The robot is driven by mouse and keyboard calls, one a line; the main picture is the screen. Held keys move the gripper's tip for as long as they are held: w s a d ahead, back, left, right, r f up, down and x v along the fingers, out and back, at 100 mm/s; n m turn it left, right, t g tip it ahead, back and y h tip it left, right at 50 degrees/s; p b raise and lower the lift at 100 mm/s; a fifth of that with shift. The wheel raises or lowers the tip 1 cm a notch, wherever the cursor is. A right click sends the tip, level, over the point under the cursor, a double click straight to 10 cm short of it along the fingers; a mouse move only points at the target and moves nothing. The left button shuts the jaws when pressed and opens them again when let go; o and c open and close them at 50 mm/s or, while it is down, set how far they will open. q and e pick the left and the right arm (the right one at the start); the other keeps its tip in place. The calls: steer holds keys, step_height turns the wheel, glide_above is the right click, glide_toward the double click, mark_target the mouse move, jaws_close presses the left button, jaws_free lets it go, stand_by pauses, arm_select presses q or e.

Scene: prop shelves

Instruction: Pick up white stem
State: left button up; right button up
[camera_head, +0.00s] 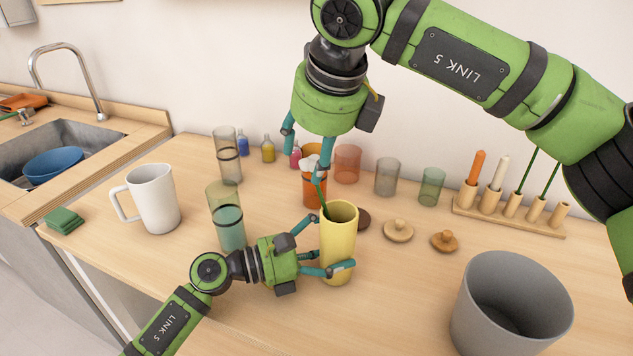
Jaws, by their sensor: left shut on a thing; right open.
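A yellow cup (338,245) stands upright on the wooden counter. My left gripper (333,246) is shut on it, with its fingers around the cup's sides. A green stem (323,203) leans up and left out of the cup's mouth. A white head (307,162) shows above it, apparently on the same stem, though a finger hides part of the join. My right gripper (304,163) is open, pointing down from above, with its fingers on either side of the white head. I cannot tell whether they touch it.
An orange glass (314,190) stands just behind the stem. Teal (230,230) and clear glasses (228,160) and a white mug (155,198) stand left. A grey bin (511,310), wooden lids (398,230) and a wooden rack (510,216) stand right.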

steer(key=x, duration=0.3)
steer(key=shift+w+a+f, duration=0.1)
steer(key=shift+w+f, duration=0.1)
steer(key=shift+w, duration=0.05)
steer(key=c, duration=0.7)
steer(key=shift+c, duration=0.2)
step_height(320, 180, up, 10)
steer(key=shift+r, duration=0.1)
step_height(320, 180, up, 7)
stand_by(0.8)
arm_select(q)
steer(key=o, duration=0.9)
